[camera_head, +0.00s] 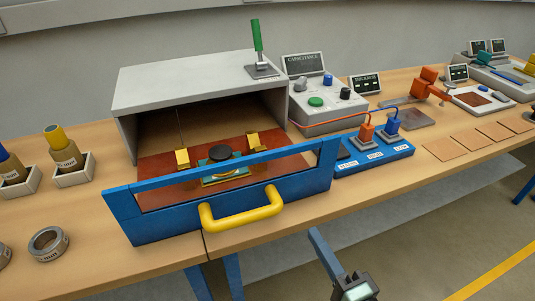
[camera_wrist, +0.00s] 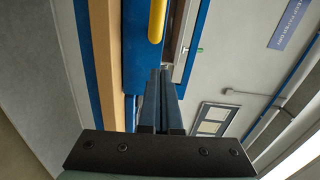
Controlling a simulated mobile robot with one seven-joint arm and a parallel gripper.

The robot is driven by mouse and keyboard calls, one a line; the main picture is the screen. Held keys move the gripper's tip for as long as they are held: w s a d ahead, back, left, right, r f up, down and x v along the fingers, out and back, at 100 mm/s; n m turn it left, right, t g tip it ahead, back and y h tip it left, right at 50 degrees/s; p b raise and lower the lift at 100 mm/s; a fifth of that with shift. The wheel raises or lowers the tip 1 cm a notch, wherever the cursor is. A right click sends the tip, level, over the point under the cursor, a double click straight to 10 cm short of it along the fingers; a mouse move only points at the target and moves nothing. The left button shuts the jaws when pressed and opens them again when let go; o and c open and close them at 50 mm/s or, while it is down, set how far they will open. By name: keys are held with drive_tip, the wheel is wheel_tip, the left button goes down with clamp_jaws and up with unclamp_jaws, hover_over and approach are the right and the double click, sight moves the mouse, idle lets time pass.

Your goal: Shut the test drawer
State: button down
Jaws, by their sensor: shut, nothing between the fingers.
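The test drawer (camera_head: 160,222) is open, pulled forward out of its grey housing (camera_head: 185,85). Its blue front frame carries a yellow handle (camera_head: 240,212). A reddish-brown tray floor (camera_head: 160,170) shows inside, with two yellow blocks and a teal fixture with a black disc (camera_head: 220,152). My gripper (camera_wrist: 166,72) shows in the wrist view with its fingers together and nothing between them. Beyond its tips are the blue drawer front (camera_wrist: 135,60) and the yellow handle (camera_wrist: 157,20). No contact with either is clear.
A green-topped lever (camera_head: 257,40) stands on the housing. A capacitance meter (camera_head: 320,100) and a blue block with plugs (camera_head: 375,155) stand to the right. Bushings in white holders (camera_head: 73,170) and a loose ring (camera_head: 48,244) are on the left. Floor shows in front of the bench.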

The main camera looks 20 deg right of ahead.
drive_tip(key=p, duration=0.2)
approach(283, 181)
drive_tip(key=shift+m, duration=0.3)
drive_tip(key=w, duration=0.6)
drive_tip(key=shift+w, duration=0.4)
